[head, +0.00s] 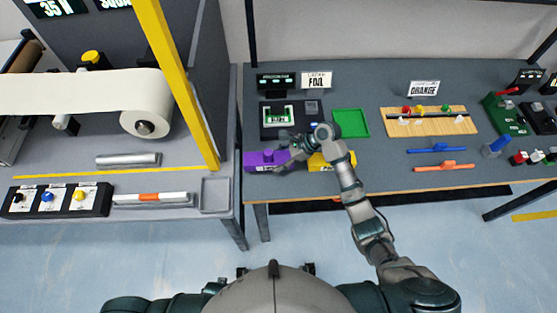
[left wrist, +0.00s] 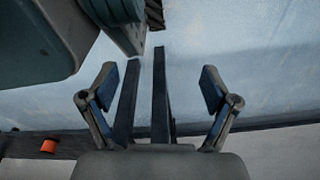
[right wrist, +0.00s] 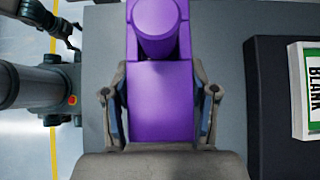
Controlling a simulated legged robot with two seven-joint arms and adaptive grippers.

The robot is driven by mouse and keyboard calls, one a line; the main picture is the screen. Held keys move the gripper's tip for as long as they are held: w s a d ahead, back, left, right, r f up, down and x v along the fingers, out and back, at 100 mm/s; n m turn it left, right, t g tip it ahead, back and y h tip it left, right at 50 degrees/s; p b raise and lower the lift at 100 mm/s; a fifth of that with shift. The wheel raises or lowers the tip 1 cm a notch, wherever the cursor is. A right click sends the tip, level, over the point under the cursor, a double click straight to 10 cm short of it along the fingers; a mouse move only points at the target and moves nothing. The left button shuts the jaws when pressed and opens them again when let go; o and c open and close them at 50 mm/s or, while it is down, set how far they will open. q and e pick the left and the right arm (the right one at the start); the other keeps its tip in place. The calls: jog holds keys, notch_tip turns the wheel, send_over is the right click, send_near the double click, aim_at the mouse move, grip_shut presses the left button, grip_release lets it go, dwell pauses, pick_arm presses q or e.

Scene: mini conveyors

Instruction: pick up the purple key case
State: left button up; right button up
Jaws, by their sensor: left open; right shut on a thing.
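The purple key case (head: 262,162) is at the front left of the right-hand table in the head view. It is a block with a round knob on top. My right gripper (head: 284,156) is at its right end. In the right wrist view the purple key case (right wrist: 160,85) lies between the two fingers of my right gripper (right wrist: 163,100), which is shut on it. Whether the case touches the table I cannot tell. My left gripper (left wrist: 158,85) is open and empty in the left wrist view, with floor beyond it.
A yellow case (head: 330,161) sits close to the right of the purple one, partly behind my right arm. A black device (head: 290,122) and a green tray (head: 350,123) stand behind. A wooden board (head: 430,122) is farther right. A yellow post (head: 180,80) rises at the left table.

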pick_arm(q)
jog(key=s+a+f+p, duration=0.1)
jog(key=s+f+p, duration=0.1)
jog(key=s, duration=0.4)
jog(key=shift+s+a+f, duration=0.2)
jog(key=shift+s+f, duration=0.1)
jog(key=shift+f, duration=0.25)
pick_arm(e)
jog(key=s+r, duration=0.1)
jog(key=s, duration=1.4)
jog(key=shift+a, duration=0.45)
